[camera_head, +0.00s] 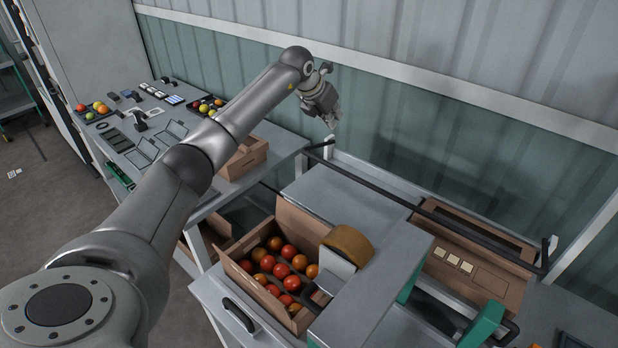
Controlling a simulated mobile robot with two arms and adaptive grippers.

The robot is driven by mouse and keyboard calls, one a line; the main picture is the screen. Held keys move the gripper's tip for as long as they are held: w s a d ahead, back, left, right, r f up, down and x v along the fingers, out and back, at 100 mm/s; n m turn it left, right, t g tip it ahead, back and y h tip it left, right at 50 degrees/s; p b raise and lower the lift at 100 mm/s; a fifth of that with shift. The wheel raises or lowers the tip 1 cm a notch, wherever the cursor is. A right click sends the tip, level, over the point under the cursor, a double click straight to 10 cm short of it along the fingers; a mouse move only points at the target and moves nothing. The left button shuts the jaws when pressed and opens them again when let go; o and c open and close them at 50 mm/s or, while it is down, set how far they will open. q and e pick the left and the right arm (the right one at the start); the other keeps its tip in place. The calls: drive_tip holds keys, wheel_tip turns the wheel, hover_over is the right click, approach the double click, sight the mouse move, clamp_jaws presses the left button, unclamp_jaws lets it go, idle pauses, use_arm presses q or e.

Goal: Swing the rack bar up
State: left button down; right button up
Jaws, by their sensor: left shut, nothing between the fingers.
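The rack bar (375,198) is a long black bar. It runs slantwise from near the back left of the grey bench to an upturned end at the right, passing over a cardboard box (468,290). My left arm reaches in from the left. My left gripper (333,121) is shut and empty, in front of the green wall, above the bar's left end in the picture. It looks apart from the bar, though the depth between them is hard to judge. My right gripper is not in view.
A crate of tomatoes (229,268) stands on the grey bench beside a brown roll. A side table at the left holds tools, small tomato trays and a wooden box (246,160). Green parts (483,326) stand at the lower right. The corrugated wall closes off the back.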

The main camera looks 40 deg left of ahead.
use_arm(q)
drive_tip(key=shift+s, duration=0.2)
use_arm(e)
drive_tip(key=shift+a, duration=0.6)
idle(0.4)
